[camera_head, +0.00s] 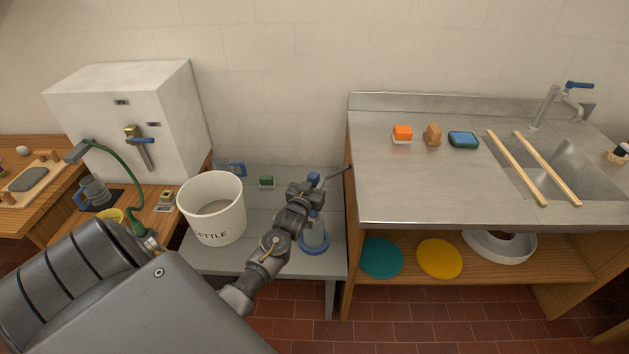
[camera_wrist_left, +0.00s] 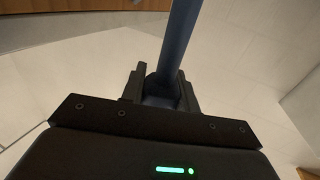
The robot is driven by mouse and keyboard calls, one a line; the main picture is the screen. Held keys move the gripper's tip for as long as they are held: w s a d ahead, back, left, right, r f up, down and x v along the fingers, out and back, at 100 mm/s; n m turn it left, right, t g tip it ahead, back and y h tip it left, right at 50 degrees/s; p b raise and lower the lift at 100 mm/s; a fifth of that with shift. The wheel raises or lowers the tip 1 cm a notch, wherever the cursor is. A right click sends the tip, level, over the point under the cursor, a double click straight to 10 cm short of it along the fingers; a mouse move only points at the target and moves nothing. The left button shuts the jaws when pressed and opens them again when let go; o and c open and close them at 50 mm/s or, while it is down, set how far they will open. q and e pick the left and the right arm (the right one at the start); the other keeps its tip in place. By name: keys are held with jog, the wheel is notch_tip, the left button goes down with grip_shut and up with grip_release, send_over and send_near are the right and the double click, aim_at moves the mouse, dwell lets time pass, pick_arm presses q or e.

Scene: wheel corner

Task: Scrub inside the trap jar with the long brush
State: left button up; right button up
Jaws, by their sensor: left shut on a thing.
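My left gripper (camera_head: 316,190) is over the grey bench, near the side of the steel counter. In the left wrist view its jaws (camera_wrist_left: 160,84) are shut on a blue-grey rod (camera_wrist_left: 180,40), seemingly the long brush's handle, which runs out of the top of the picture. In the head view a thin dark rod (camera_head: 337,174) slants up to the right from the gripper. A clear vessel with a blue base ring (camera_head: 314,247), likely the trap jar, stands on the bench below the gripper, partly hidden by my arm. I cannot see bristles or tell whether the brush is inside it. My right gripper is out of view.
A white bucket (camera_head: 213,211) stands left of my arm on the grey bench (camera_head: 262,252). A green block (camera_head: 266,182) lies behind. The steel counter (camera_head: 425,185) holds sponges, a small brush and two wooden sticks (camera_head: 516,170) across the sink.

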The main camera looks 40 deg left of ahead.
aim_at(315, 172)
pick_arm(q)
notch_tip(315, 172, up, 3)
jog(key=shift+r+p, duration=0.15)
jog(key=shift+p, duration=1.1)
jog(key=shift+r, duration=0.2)
jog(key=shift+r+p, duration=0.15)
jog(key=shift+p, duration=0.25)
notch_tip(315, 172, up, 4)
jog(key=p, duration=0.4)
jog(key=shift+r, duration=0.15)
